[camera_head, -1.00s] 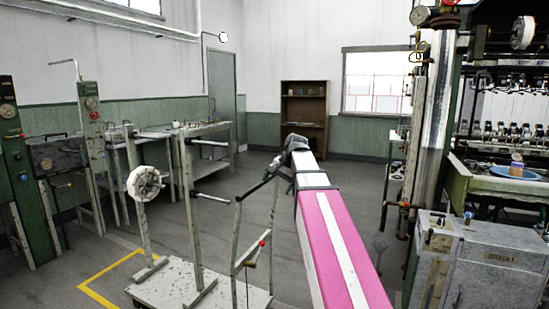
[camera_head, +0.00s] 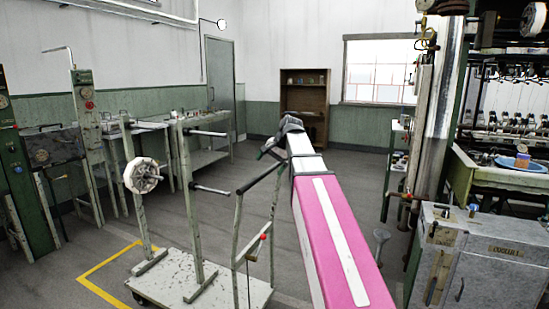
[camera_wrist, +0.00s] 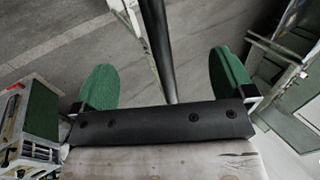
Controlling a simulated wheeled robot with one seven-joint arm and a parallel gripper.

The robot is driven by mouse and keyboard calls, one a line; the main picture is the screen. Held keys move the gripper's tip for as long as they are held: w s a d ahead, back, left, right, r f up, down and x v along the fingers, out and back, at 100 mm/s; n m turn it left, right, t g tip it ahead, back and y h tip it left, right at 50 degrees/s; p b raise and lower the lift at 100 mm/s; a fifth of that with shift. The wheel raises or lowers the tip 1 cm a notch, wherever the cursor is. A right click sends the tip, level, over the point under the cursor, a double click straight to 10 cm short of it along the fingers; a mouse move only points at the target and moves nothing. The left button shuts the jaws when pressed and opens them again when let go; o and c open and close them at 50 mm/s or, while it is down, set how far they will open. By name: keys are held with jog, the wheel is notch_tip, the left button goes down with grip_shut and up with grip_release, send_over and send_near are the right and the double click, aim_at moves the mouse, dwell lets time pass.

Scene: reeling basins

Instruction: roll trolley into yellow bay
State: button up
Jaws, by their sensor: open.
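The trolley (camera_head: 195,283) is a worn pale platform with upright posts, a white reel on its left post and a handle frame on its right side. The yellow bay (camera_head: 103,265) is marked by a floor outline at the left. The trolley's left edge is close to the outline; how far it overlaps is hidden. My gripper (camera_wrist: 165,85) is open, with green pads on either side of the dark handle bar (camera_wrist: 155,40) in the wrist view. Whether the pads touch the bar I cannot tell. In the head view my gripper (camera_head: 272,148) is at the handle's upper end.
Green control panels (camera_head: 30,190) and worktables (camera_head: 200,155) stand along the left wall. A grey cabinet (camera_head: 485,262) and reeling machine (camera_head: 500,175) stand at the right. A brown bookshelf (camera_head: 304,100) is at the back.

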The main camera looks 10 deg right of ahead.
aim_at(266, 171)
jog(key=shift+x, duration=3.05)
grip_shut()
